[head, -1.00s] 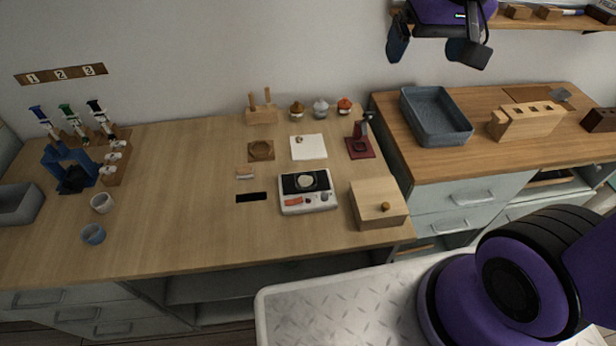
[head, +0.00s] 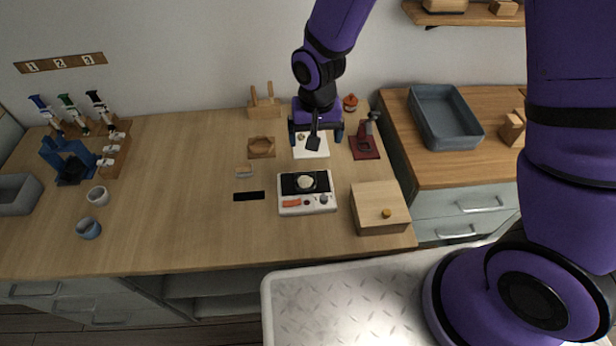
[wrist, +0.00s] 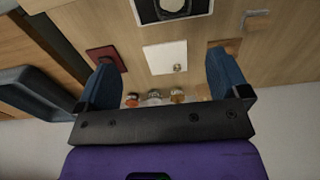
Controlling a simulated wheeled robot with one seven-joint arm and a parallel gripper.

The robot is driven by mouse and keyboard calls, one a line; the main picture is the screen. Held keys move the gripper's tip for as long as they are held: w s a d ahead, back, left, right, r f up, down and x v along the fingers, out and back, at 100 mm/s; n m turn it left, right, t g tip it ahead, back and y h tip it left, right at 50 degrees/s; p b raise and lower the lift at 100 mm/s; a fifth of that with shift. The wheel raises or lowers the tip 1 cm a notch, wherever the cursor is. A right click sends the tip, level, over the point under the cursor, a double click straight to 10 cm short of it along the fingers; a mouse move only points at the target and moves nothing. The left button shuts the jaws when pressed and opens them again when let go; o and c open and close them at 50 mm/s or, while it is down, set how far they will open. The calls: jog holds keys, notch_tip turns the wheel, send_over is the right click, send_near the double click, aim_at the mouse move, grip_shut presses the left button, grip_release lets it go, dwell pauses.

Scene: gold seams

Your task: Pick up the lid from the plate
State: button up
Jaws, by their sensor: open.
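A pale round piece, which looks like the lid (head: 305,182), lies on the dark square plate (head: 289,187) of a white scale. In the wrist view the dark plate (wrist: 148,12) is cut off at the top edge, with part of the round lid (wrist: 174,5) on it. My gripper (head: 315,133) is open and empty, pointing down above the white square sheet, behind the scale. In the wrist view its two blue fingers (wrist: 163,82) are wide apart, with the sheet beyond them and nothing between them.
A small knob-like object (wrist: 177,67) sits on the white sheet (wrist: 158,58). Small jars stand behind. A wooden box (head: 378,205) stands right of the scale. The counter's left middle is clear.

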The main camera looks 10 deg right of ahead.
notch_tip(320, 180, down, 4)
jog(key=a, duration=0.2)
send_over(305, 183)
jog(key=shift+s+d+f, duration=0.1)
jog(key=shift+d+f, duration=0.1)
jog(key=shift+f, duration=1.25)
jog(key=shift+d+f, duration=0.2)
jog(key=shift+f, duration=1.25)
jog(key=shift+a+f, duration=0.2)
jog(key=shift+f, duration=1.15)
jog(key=shift+a+f, duration=0.15)
jog(key=shift+f, duration=1.15)
jog(key=shift+c, duration=0.2)
jog(key=c, duration=1)
jog(key=shift+r, duration=0.1)
